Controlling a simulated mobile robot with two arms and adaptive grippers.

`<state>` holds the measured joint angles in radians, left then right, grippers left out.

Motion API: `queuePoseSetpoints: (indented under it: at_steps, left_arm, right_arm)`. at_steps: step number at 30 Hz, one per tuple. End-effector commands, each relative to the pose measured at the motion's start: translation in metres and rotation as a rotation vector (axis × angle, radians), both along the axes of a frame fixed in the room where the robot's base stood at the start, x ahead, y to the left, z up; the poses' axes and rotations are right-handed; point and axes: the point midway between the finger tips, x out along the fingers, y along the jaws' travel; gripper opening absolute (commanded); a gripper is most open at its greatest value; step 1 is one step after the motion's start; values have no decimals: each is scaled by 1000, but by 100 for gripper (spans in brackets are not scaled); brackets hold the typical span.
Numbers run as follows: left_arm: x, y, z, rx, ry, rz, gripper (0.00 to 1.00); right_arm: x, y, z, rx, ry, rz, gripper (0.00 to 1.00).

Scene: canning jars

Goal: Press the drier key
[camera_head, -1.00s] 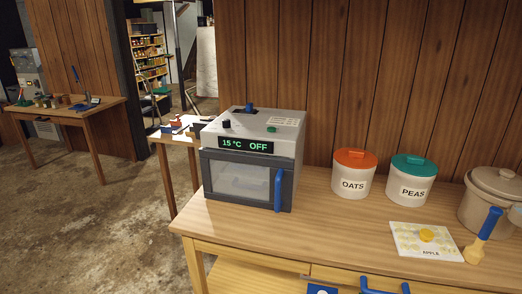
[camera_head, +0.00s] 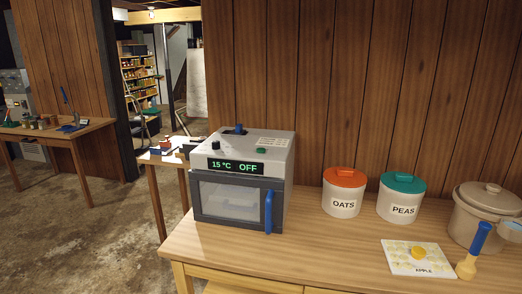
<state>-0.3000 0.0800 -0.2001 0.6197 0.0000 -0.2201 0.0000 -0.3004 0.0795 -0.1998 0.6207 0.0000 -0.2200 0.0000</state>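The drier (camera_head: 241,181) is a grey box on the left end of the wooden table, with a dark glass door and a blue upright door handle (camera_head: 268,212). Its display (camera_head: 235,166) reads "15 °C OFF" in green. On its top are a green key (camera_head: 261,150), a black knob (camera_head: 216,146) and a blue part (camera_head: 239,129) in a dark slot. The door looks shut. Neither of my grippers is in view.
Orange-lidded OATS (camera_head: 343,192) and green-lidded PEAS (camera_head: 402,198) canisters stand right of the drier. An APPLE tray (camera_head: 417,257), a blue-and-yellow brush (camera_head: 474,251) and a beige pot (camera_head: 484,215) are further right.

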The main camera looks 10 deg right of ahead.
Motion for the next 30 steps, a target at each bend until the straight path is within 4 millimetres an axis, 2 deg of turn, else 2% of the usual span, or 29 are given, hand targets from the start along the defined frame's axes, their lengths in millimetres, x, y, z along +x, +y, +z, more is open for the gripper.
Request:
queuePoseSetpoints:
  at_steps: [1,8,30]
  left_arm:
    - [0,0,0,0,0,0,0]
    - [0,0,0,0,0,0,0]
    - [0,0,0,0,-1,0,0]
  right_arm:
    - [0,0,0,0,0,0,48]
    - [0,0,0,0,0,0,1]
    - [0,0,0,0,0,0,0]
